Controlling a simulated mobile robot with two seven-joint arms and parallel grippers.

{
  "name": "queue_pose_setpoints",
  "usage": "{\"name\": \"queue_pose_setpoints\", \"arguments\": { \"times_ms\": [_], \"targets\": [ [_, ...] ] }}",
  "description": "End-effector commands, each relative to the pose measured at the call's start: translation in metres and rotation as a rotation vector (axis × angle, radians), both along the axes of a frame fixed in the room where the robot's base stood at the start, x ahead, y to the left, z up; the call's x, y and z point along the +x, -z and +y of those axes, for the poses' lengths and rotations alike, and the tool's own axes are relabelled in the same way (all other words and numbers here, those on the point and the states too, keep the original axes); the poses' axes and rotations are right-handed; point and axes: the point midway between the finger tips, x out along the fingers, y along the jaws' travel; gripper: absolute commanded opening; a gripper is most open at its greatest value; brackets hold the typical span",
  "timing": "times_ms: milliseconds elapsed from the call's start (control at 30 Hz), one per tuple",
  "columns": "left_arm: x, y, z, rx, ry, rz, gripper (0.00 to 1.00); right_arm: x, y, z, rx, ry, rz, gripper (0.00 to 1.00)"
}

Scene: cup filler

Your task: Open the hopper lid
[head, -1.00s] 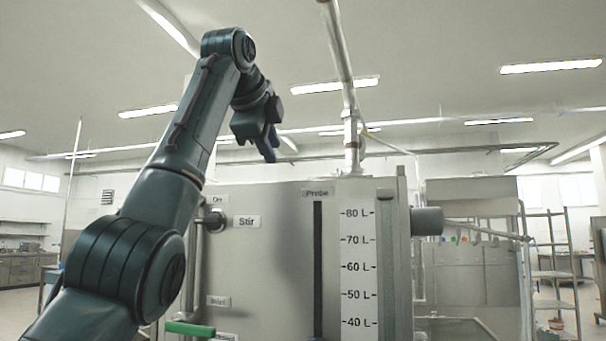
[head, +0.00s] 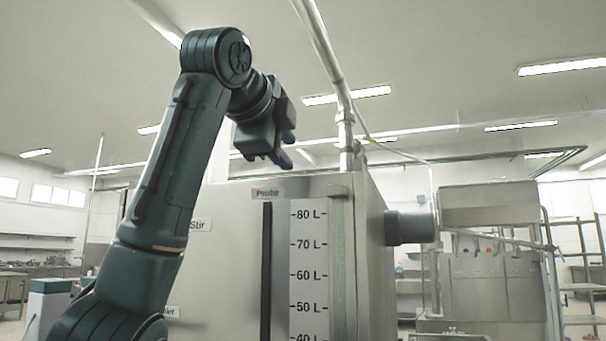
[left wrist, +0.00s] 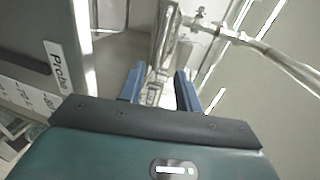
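The hopper (head: 225,255) is a large grey metal box with a "Probe" label, a dark vertical slot and a litre scale on its front. Its top is seen edge-on in the head view, so I cannot make out the lid or a handle. My left gripper (head: 285,150) is raised above the hopper's top edge, in front of the vertical pipe. In the left wrist view its two blue fingers (left wrist: 158,88) are apart with nothing held between them. The hopper's labelled front also shows in the left wrist view (left wrist: 25,75). My right gripper is not in view.
A metal pipe (head: 345,110) rises from the hopper's top towards the ceiling, close behind my left gripper. A grey cylinder (head: 410,228) sticks out from the hopper's right side. Another metal machine (head: 490,205) and shelving stand further right.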

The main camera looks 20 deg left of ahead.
Motion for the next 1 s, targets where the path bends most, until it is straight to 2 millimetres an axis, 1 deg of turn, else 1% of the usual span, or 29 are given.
{"name": "queue_pose_setpoints", "arguments": {
  "times_ms": [33, 100, 300, 400, 500, 700, 967, 1000],
  "targets": [
    [0.011, 0.001, 0.000, 0.001, -0.001, 0.006, 0.34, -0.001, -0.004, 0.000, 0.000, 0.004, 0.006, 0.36],
    [0.026, 0.004, -0.001, 0.001, -0.001, 0.007, 0.34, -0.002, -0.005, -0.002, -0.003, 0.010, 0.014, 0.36],
    [0.067, 0.012, -0.003, 0.000, -0.001, 0.006, 0.34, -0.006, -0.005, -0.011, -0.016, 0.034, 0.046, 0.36],
    [0.084, 0.016, -0.003, 0.001, -0.002, 0.006, 0.34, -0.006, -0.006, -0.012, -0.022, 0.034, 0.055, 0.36],
    [0.096, 0.018, -0.003, 0.000, -0.001, 0.004, 0.34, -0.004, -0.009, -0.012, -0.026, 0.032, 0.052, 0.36],
    [0.108, 0.023, -0.003, 0.001, -0.001, 0.003, 0.34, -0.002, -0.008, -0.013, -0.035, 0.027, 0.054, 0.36],
    [0.108, 0.023, -0.003, 0.001, -0.002, 0.002, 0.34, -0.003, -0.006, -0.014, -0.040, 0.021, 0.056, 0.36],
    [0.108, 0.023, -0.003, 0.001, -0.002, 0.002, 0.31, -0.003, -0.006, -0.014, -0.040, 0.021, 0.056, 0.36]
  ]
}}
